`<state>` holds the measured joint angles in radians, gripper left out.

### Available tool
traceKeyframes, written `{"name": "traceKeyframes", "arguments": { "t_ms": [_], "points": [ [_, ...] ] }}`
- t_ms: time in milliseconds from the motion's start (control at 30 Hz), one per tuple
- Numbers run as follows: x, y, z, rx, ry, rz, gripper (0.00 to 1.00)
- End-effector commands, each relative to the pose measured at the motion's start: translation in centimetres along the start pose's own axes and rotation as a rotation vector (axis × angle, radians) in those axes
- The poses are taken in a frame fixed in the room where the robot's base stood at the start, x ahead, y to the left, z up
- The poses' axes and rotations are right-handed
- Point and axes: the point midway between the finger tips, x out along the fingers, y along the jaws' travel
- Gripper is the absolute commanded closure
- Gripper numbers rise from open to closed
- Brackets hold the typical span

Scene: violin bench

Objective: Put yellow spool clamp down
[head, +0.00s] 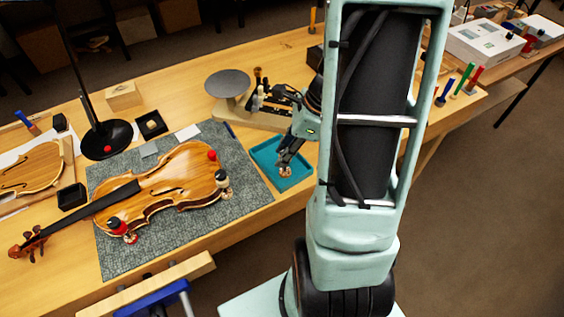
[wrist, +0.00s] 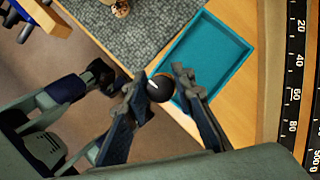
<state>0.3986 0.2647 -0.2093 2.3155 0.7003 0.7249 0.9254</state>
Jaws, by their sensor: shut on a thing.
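My gripper (head: 285,160) points down over the teal tray (head: 305,183), right of the violin. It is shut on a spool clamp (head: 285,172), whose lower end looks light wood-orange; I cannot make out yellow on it. In the wrist view the clamp (wrist: 160,88) shows as a dark round top with a white mark between my fingers (wrist: 163,90). It lies over the near edge of the tray (wrist: 205,55) there. I cannot tell whether it touches the tray floor. The rest of the tray looks empty.
The violin (head: 165,185) lies on a grey mat (head: 250,190), with a black-and-red clamp (head: 117,226) and a black-and-white clamp (head: 222,179) at its edge.

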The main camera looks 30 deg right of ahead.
Motion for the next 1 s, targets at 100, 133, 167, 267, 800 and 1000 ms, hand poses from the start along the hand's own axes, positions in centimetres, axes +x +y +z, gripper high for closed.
{"name": "traceKeyframes", "arguments": {
  "t_ms": [100, 133, 167, 267, 800, 1000],
  "points": [
    [1.3, -0.6, -0.1, -0.002, 0.000, 0.001, 1.00],
    [1.6, -0.6, -0.1, -0.001, 0.000, 0.001, 1.00],
    [2.0, -0.6, -0.3, 0.000, 0.000, 0.001, 1.00],
    [3.1, -0.6, -0.8, 0.000, 0.000, 0.000, 1.00],
    [4.1, -0.5, -1.2, 0.000, 0.000, 0.001, 1.00],
    [4.0, -0.5, -1.2, -0.001, 0.000, 0.001, 0.59]
  ]
}}
